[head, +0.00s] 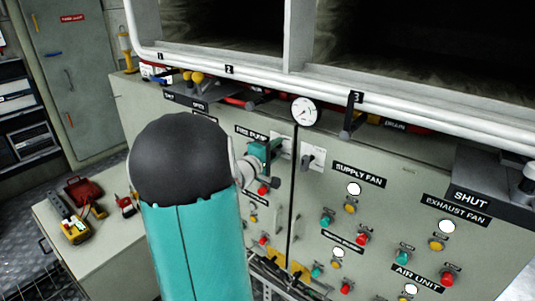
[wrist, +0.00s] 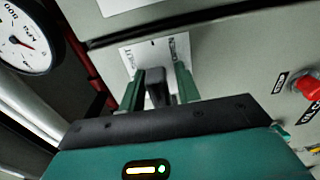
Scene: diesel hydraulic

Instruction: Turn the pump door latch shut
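My gripper (head: 270,150) is at the grey panel front, beside the FIRE PUMP label, in the head view. In the wrist view its two green fingers (wrist: 160,82) stand apart, one on each side of a dark latch handle (wrist: 157,94). Narrow gaps seem to show between the handle and the fingers. The handle sits on a white plate (wrist: 153,54) with lettering, partly hidden by the fingers. In the head view the gripper hides this handle, and only part of the white plate (head: 283,141) shows.
A second latch (head: 309,160) on a white plate is just right of the dark door seam. A round gauge (head: 304,111) and a white pipe rail (head: 250,78) are above. Buttons and lamps (head: 350,208) fill the panel to the right. A side bench (head: 130,235) holds tools.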

